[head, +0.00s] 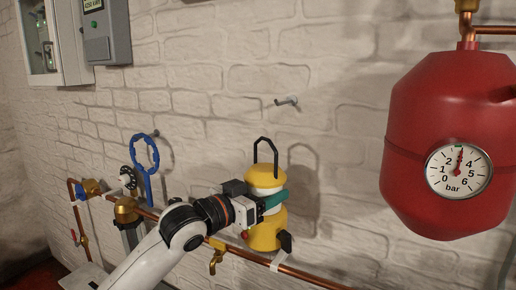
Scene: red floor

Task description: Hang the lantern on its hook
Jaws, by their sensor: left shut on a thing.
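The yellow lantern (264,236) is upright in front of the white brick wall, with its black wire handle (265,147) standing up on top. My left gripper (274,200) is shut on the lantern around its middle; the arm comes in from the lower left. The small grey hook (287,101) sticks out of the wall above and slightly right of the handle. There is a clear gap between handle and hook. The lantern's shadow falls on the wall to its right. My right gripper is not in view.
A big red tank (440,130) with a pressure gauge (459,169) fills the right side. A copper pipe (310,277) with a brass tap (217,258) runs low along the wall. A blue wrench-like tool (145,165) hangs at left. Grey boxes (106,31) are upper left.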

